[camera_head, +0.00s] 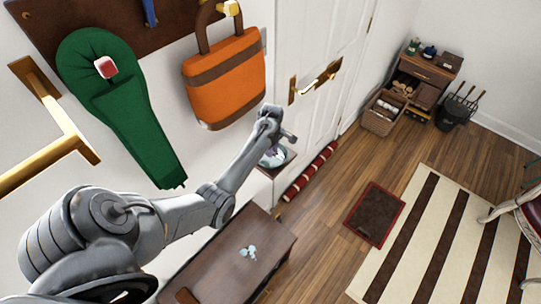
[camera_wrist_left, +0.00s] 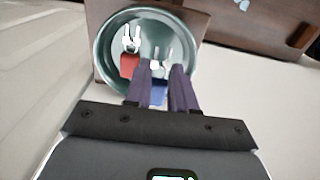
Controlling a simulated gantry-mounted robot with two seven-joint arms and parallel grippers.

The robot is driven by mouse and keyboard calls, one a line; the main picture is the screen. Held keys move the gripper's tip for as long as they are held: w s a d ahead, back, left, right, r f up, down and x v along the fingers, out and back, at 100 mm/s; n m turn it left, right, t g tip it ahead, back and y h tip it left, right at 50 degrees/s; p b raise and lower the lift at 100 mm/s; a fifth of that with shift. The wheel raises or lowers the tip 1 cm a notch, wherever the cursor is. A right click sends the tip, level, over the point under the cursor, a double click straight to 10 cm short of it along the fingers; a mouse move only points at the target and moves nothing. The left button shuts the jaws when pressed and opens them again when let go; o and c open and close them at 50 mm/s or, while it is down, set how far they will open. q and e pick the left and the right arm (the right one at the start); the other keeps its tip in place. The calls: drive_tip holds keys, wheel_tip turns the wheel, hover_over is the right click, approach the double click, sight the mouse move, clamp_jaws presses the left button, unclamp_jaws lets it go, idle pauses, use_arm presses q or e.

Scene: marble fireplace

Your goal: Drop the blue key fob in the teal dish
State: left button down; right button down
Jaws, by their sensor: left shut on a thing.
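The teal dish (camera_wrist_left: 101,52) is round and sits on a small brown shelf. In the head view the dish (camera_head: 284,160) is partly hidden behind my left gripper (camera_head: 283,137). In the left wrist view my left gripper (camera_wrist_left: 161,72) is shut on the blue key fob (camera_wrist_left: 158,93), with its fingers over the near part of the dish. Silvery keys show at the fingertips. A red key fob (camera_wrist_left: 129,65) with keys lies in the dish, left of the fingers. How high the blue fob is above the dish is hard to tell. My right gripper is out of view.
A brown bench (camera_head: 215,265) with small pale pieces on it stands below the arm. A white door (camera_head: 320,60) is behind the dish.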

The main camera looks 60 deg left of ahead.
use_arm(q)
drive_tip(key=shift+s+a+f, duration=0.15)
drive_tip(key=shift+a+f, duration=0.05)
drive_tip(key=shift+f, duration=1.9)
drive_tip(key=c, duration=0.9)
unclamp_jaws()
drive_tip(key=shift+o, duration=0.2)
